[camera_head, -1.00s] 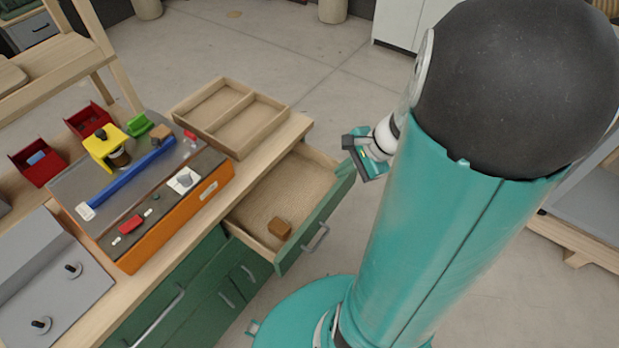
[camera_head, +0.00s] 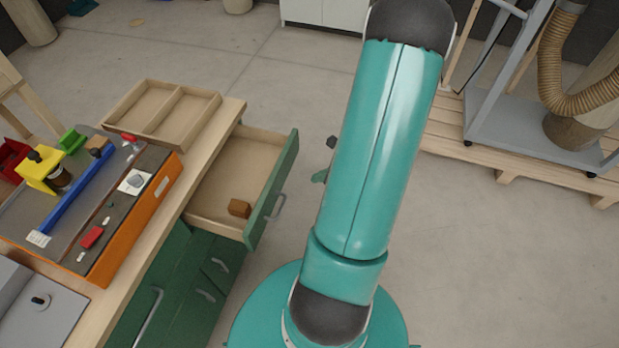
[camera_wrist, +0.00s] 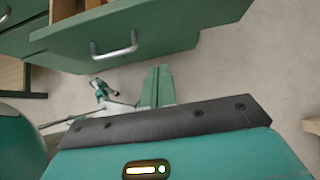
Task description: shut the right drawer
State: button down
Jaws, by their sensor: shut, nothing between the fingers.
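The right drawer (camera_head: 271,192) is pulled out from the green cabinet at the bench's right end. Its green front has a metal handle (camera_head: 275,208), and a small brown wooden block (camera_head: 239,207) lies inside. In the wrist view the drawer front (camera_wrist: 165,28) and handle (camera_wrist: 114,46) show across the top. My gripper (camera_head: 325,160) is mostly hidden behind my arm in the head view, to the right of the drawer front and apart from it. In the wrist view my gripper's fingers (camera_wrist: 155,86) are together and empty, below the drawer front.
A wooden divided tray (camera_head: 160,113) stands on the bench top behind the drawer. An orange-sided fixture (camera_head: 135,225) with small parts lies left. Other green drawers (camera_head: 215,265) below are shut. A pallet (camera_head: 500,150) stands at the far right; floor (camera_head: 490,260) is clear before it.

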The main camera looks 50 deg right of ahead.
aim_at(281, 182)
jog(key=x, duration=0.3)
jog(key=w+r+x, duration=0.1)
jog(key=x, duration=0.6)
jog(key=shift+w+a+r, duration=0.15)
jog(key=shift+w+r, duration=0.05)
jog(key=shift+w+a, duration=0.15)
jog(key=shift+w, duration=0.3)
jog(key=shift+w, duration=0.1)
